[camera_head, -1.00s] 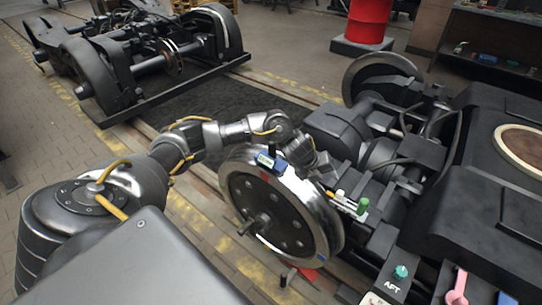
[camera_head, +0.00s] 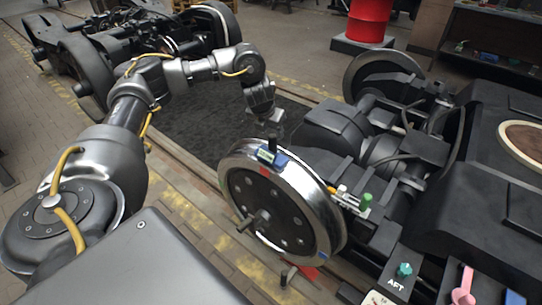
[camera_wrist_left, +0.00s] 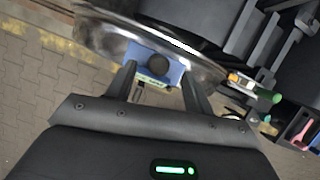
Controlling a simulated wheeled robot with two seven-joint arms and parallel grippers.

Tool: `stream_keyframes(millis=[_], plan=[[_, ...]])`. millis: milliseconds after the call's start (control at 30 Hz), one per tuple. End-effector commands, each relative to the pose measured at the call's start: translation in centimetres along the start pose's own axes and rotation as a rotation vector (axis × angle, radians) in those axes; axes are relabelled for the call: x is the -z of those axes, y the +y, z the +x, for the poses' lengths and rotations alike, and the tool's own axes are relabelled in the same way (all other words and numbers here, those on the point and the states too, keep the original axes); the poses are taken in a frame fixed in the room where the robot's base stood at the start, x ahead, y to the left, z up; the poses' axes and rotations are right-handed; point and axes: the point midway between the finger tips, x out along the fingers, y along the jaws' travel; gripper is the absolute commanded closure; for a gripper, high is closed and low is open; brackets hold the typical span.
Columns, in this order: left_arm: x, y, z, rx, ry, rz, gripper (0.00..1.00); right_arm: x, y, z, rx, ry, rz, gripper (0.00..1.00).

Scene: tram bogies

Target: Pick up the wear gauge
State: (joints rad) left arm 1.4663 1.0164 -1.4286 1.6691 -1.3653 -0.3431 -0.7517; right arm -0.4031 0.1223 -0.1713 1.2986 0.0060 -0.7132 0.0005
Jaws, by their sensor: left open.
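The wear gauge, a small blue block with a pale display (camera_head: 268,155), sits on top of the shiny rim of the near wheel. In the left wrist view the blue gauge (camera_wrist_left: 170,72) shows a round black knob on its top. My left gripper (camera_head: 270,122) is above the gauge in the head view, pointing down. In the left wrist view its two open fingers (camera_wrist_left: 158,77) lie either side of the knob in the picture, with nothing held. I cannot tell how much height is left between fingertips and gauge. My right gripper is not in view.
The near wheel (camera_head: 285,215) belongs to a bogie on the right. A small tool with a green end (camera_head: 365,202) lies right of the wheel. A teal knob (camera_head: 404,270) and a pink item (camera_head: 463,285) are at lower right. Another bogie (camera_head: 80,60) stands behind my left arm.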

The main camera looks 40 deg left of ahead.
Motion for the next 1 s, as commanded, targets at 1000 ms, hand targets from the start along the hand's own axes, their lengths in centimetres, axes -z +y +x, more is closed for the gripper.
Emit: stream_keyframes(millis=[1000], plan=[[0.3, 0.1, 6.4, 0.000, -0.002, 0.000, 0.54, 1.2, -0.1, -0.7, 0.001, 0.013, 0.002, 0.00]])
